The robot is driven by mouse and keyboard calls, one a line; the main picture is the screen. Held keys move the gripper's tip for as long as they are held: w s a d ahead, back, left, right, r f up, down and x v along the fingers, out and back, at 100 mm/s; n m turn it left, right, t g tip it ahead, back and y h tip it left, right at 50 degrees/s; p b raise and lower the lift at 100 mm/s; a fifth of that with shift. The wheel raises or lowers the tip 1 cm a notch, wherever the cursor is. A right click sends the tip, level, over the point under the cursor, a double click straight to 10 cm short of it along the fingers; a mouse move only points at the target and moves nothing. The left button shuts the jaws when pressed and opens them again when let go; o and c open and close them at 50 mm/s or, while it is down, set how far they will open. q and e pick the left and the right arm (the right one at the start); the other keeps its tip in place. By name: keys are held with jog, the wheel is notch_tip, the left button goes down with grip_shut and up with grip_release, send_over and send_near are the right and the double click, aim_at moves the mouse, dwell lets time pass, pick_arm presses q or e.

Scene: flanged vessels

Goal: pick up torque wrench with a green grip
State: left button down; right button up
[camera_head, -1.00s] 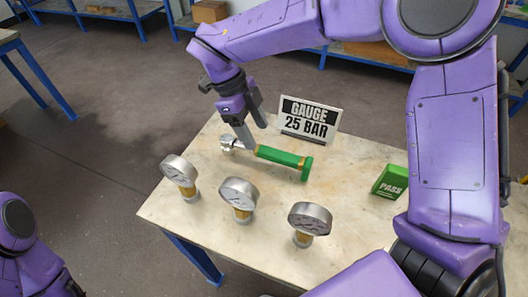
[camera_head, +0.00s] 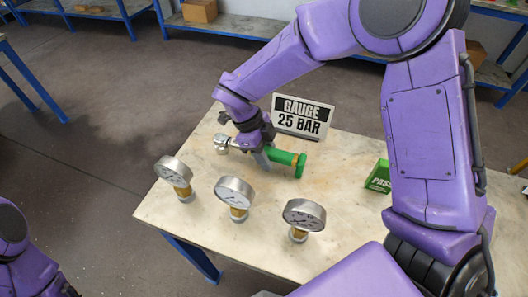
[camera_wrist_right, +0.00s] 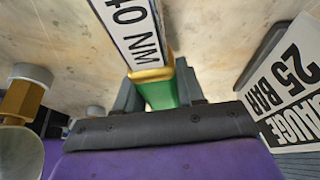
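The torque wrench with a green grip (camera_head: 284,157) lies on the table, its metal head (camera_head: 222,143) to the left. My right gripper (camera_head: 263,158) is down over the wrench, with its fingers on either side of the grip. In the right wrist view, the green grip (camera_wrist_right: 159,95) and its brass collar sit between the two dark fingers (camera_wrist_right: 160,97), with a white label above. The fingers are close to the grip's sides; whether they press on it I cannot tell. My left gripper is not in view; part of my left arm shows at lower left.
Three pressure gauges (camera_head: 236,192) on brass stems stand along the table's front. A "GAUGE 25 BAR" sign (camera_head: 302,118) stands just behind the wrench. A green "PASS" block (camera_head: 378,177) is to the right. The table (camera_head: 335,185) is clear between the wrench and that block.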

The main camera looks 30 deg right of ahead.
aim_at(267, 149)
jog(key=c, duration=0.5)
notch_tip(267, 149, up, 10)
jog(key=shift+r, duration=0.1)
dwell(0.9)
